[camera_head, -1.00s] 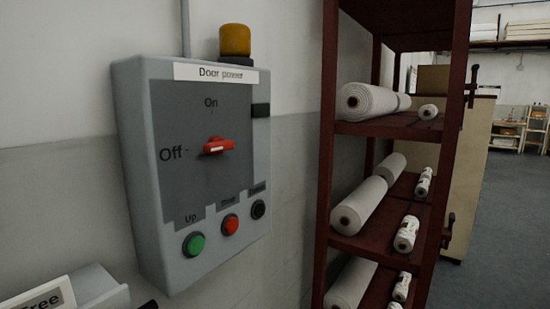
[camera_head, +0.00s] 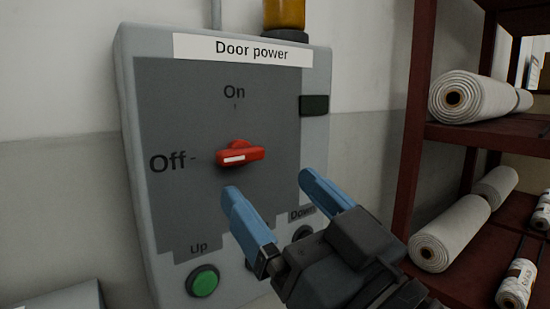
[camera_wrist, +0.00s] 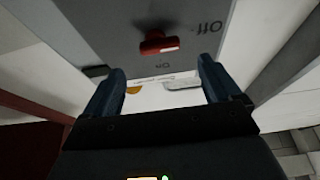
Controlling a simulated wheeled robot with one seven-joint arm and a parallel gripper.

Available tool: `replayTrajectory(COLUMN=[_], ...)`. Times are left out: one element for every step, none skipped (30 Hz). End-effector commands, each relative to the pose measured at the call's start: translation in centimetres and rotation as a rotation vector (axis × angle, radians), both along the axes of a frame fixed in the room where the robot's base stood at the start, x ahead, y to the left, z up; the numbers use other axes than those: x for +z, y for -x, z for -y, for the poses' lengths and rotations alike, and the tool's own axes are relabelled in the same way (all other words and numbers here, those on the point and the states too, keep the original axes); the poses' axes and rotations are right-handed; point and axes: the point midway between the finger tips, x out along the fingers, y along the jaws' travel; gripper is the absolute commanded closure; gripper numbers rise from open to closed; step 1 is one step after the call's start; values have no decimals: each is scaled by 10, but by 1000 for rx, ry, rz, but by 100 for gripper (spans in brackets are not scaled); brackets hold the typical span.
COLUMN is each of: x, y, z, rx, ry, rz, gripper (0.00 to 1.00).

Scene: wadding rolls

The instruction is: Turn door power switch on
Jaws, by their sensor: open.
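The red door power switch (camera_head: 240,154) is on the grey panel of the "Door power" box (camera_head: 325,150). Its handle lies about horizontal, with its white mark toward the "Off" label at the left. "On" is printed above it. My gripper (camera_head: 271,182) is open and empty, with blue fingers spread, below and to the right of the switch in the head view. In the wrist view, the switch (camera_wrist: 158,42) shows upside down, beyond the fingertips (camera_wrist: 162,65) and roughly between them. I see no contact between fingers and switch.
A green "Up" button (camera_head: 203,281) sits low on the box. My gripper partly hides the other buttons. An amber lamp (camera_head: 285,14) stands above the box. A dark red shelf (camera_head: 413,120) with white rolls (camera_head: 470,97) stands close at the right.

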Motion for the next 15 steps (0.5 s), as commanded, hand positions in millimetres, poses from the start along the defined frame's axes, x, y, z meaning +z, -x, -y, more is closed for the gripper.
replayTrajectory(x=[4, 6, 9, 10, 13, 15, 16, 18, 20, 22, 23, 24, 25, 26, 27], y=[-4, -7, -12, -15, -19, -24, -28, -31, -36, -39, -41, -45, -47, -49, -51], z=[-3, -5, -8, -11, -13, -17, -19, -21, -24, -26, -28, -30, -32, -33, -34], rx=[0, 0, 0, 0, 1, 1, 0, 0, -1, -1, -1, -1, -1, -1, -2], ry=[0, -1, -1, -1, -1, 0, -1, 0, 0, 0, 0, -1, -1, 0, -1], rz=[0, 1, 1, -1, 1, 0, -1, 0, -1, 0, 0, -1, -1, 0, 0], gripper=[9, 9, 9, 9, 9, 9, 9, 9, 9, 9, 9, 9, 9, 9, 9])
